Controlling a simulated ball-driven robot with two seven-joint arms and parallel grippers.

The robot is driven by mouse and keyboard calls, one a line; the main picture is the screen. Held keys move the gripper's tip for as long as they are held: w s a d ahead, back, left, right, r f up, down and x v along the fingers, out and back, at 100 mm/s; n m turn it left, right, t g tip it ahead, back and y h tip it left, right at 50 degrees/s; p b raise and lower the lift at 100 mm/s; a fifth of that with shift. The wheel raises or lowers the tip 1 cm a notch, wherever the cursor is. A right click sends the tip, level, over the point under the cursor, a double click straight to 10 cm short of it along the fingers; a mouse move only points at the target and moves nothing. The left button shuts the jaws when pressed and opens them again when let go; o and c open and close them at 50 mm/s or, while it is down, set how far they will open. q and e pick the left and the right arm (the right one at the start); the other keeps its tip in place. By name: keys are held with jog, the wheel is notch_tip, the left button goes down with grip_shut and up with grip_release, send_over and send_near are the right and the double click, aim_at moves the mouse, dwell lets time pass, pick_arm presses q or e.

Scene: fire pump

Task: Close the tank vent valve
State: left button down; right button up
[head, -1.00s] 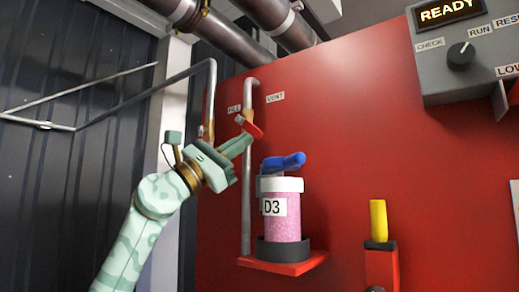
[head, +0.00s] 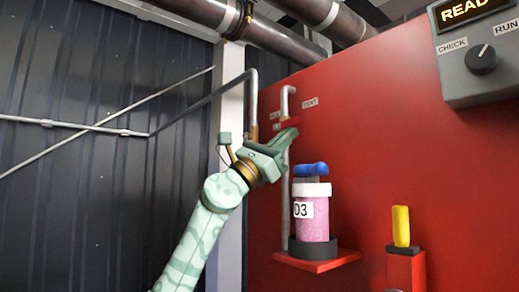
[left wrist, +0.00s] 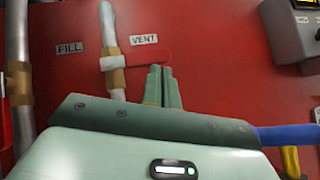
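The vent valve is a brass body (left wrist: 113,70) on the vertical grey pipe beside the VENT label (left wrist: 144,40). Its red lever (left wrist: 148,59) points right, roughly level and crosswise to the pipe. In the head view the lever (head: 290,121) shows just above my left gripper (head: 290,137). In the left wrist view my left gripper's fingers (left wrist: 162,85) are together with only a thin gap. Their tips are at the lever's lower edge, near its free end; contact is hard to tell. My right gripper is not in view.
The FILL pipe with its own brass valve (left wrist: 18,80) stands left. A pink D3 canister (head: 312,220) with a blue handle (head: 310,169) sits on a red shelf (head: 317,262) below right. A yellow handle (head: 401,226) and a grey control box (head: 483,60) are farther right.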

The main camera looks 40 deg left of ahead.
pick_arm(q)
jog(key=shift+d, duration=0.1)
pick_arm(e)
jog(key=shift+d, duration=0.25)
